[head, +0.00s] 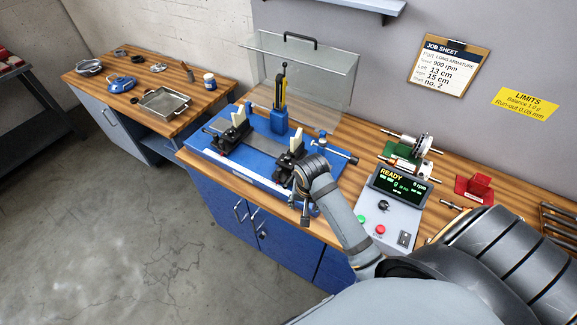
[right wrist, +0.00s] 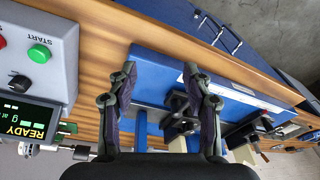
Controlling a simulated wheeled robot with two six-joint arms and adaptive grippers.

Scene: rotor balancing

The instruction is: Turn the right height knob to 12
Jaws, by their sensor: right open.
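The blue balancing machine (head: 215,161) stands on the wooden bench. Its left support (head: 232,137) has a black lower part and a cream upright. Its right support (head: 287,166) is partly behind my right wrist; it also shows in the right wrist view (right wrist: 178,118). I cannot make out the right height knob or its setting for certain. My right gripper (head: 305,212) is over the bench's front edge by the machine's right end. In the right wrist view its fingers (right wrist: 164,78) are spread and empty, with the blue base behind them. My left gripper is not in view.
A control box (head: 378,218) with a READY display stands right of the machine. A rotor (head: 422,146) sits behind it. A clear guard (head: 330,85) stands open behind the machine. The job sheet (head: 449,66) lists 13 cm and 15 cm. A side bench (head: 110,77) holds trays.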

